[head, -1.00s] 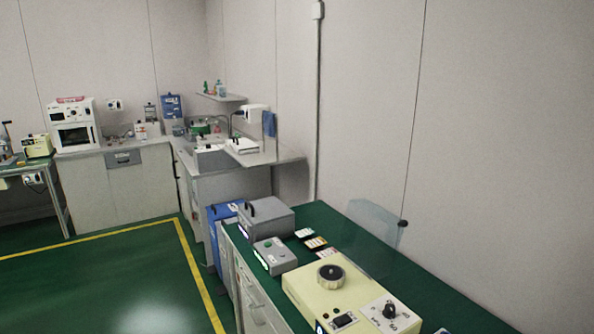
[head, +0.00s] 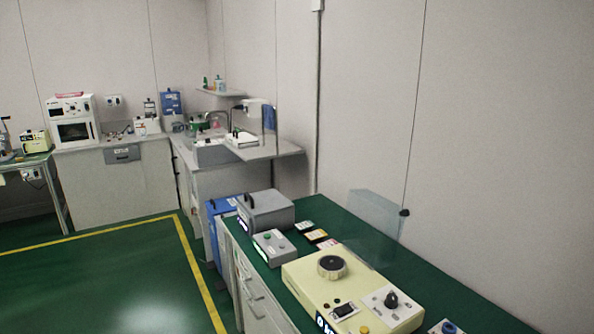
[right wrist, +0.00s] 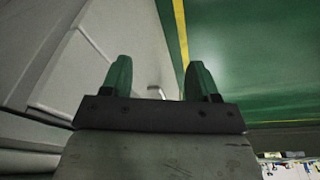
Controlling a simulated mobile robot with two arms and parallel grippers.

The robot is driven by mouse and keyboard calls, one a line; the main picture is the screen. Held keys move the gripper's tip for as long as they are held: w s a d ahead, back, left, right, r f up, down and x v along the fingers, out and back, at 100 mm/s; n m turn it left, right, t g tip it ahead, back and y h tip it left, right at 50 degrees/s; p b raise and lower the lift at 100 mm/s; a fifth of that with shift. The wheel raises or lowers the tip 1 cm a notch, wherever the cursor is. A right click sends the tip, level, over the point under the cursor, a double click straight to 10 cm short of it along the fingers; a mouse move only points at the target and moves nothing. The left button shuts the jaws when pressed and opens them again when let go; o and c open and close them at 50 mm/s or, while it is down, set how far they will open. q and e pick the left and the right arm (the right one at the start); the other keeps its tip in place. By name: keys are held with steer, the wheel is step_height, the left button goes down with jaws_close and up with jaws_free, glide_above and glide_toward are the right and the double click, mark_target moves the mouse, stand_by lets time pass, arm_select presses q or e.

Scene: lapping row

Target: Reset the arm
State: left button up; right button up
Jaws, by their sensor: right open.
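My right gripper (right wrist: 160,82) shows in the right wrist view with its two green fingers apart and nothing between them. Behind it are pale cabinet fronts (right wrist: 105,45) on the left and the green floor (right wrist: 250,60) on the right. It touches nothing that I can see. Neither gripper shows in the head view, and my left gripper is in no view.
A green-topped bench (head: 385,262) runs along the right wall. On it stand a cream lapping machine (head: 315,287), a small grey control box (head: 272,247), a larger grey box (head: 266,211) and a clear panel (head: 375,213). Green floor (head: 90,280) at left is clear.

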steer(key=s+d+f+b, duration=0.1)
steer(key=s+f+b, duration=0.1)
steer(key=s+f, duration=0.6)
steer(key=s+d+f+g+b, duration=0.1)
steer(key=s+f, duration=0.7)
steer(key=f, duration=0.9)
steer(key=shift+s+d+g+b, duration=0.35)
steer(key=shift+d+b, duration=0.15)
steer(key=shift+b, duration=0.4)
